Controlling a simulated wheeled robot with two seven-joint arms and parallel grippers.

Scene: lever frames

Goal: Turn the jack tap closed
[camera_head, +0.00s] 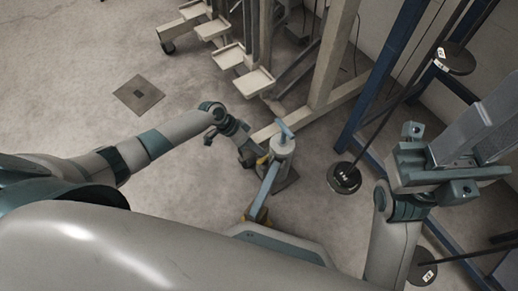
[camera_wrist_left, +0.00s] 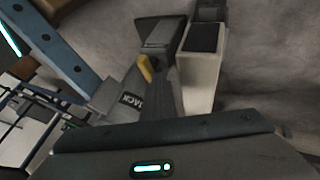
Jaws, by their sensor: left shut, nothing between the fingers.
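The jack (camera_head: 283,147) stands on the floor at the middle of the head view, a grey upright body with a blue-grey top handle. A small yellow lever, seemingly the tap (camera_head: 262,160), is at its left side. My left gripper (camera_head: 250,158) is at the jack's left side, close to the tap; contact cannot be told. It is shut and empty, and its fingers also show in the left wrist view (camera_wrist_left: 182,50). My right gripper (camera_head: 475,130) is raised at the right, away from the jack.
Blue rack posts (camera_head: 385,70) and round dark weights (camera_head: 344,177) stand right of the jack. A beige frame (camera_head: 330,60) and a wheeled rack with pale trays (camera_head: 228,55) are behind it. A floor plate (camera_head: 138,95) lies left, with open floor around it.

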